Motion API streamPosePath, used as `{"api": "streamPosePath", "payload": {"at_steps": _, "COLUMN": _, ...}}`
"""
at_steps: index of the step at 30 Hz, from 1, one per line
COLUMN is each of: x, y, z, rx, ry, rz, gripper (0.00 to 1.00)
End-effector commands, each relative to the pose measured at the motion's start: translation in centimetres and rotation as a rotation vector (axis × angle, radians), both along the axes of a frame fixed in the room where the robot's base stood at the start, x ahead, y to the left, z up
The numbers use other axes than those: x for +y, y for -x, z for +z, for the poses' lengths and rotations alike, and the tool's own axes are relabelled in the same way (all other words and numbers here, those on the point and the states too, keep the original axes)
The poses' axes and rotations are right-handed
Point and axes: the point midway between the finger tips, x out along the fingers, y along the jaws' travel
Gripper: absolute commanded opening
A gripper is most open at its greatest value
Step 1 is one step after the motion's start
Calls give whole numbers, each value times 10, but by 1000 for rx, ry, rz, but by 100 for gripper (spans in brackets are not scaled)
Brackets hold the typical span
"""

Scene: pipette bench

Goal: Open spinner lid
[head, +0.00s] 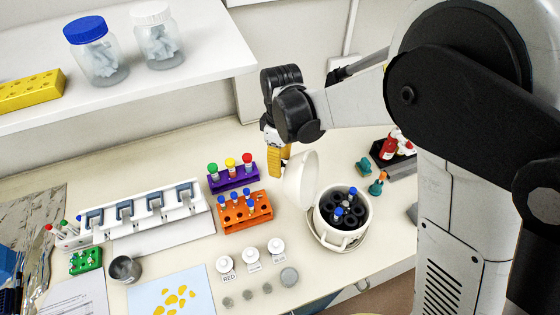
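The spinner (352,234) is a round white centrifuge at the right of the bench. Its lid (300,180) stands raised at the spinner's left rear side, so the dark rotor (348,210) inside shows, with a few blue-capped tubes in it. My gripper (278,162), with yellow fingers, points down just left of and behind the lid's upper edge. Its fingertips look very close to the lid; I cannot tell whether they touch it. The fingers overlap from this angle, so their opening is hidden.
An orange tube rack (262,212) and a purple rack (231,178) stand left of the spinner. A white pipette holder (150,221) is farther left. Small white-capped bottles (277,248) stand in front. A black box with red bottles (396,160) is behind right. A shelf (190,70) overhangs the back left.

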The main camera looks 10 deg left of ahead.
Motion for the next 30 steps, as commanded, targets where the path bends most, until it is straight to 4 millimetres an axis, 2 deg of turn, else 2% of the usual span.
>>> {"api": "streamPosePath", "payload": {"at_steps": 3, "x": 0, "y": 0, "z": 0, "rx": 0, "ry": 0, "rz": 0, "gripper": 40}}
{"api": "streamPosePath", "payload": {"at_steps": 7, "x": 0, "y": 0, "z": 0, "rx": 0, "ry": 0, "rz": 0, "gripper": 0}}
{"api": "streamPosePath", "payload": {"at_steps": 17, "x": -2, "y": 0, "z": 2, "rx": -2, "ry": -11, "rz": 0, "gripper": 0}}
{"api": "streamPosePath", "payload": {"at_steps": 26, "x": -38, "y": 6, "z": 24, "rx": -39, "ry": -240, "rz": -7, "gripper": 0}}
{"api": "streamPosePath", "payload": {"at_steps": 30, "x": -53, "y": 8, "z": 32, "rx": -42, "ry": -255, "rz": -2, "gripper": 0}}
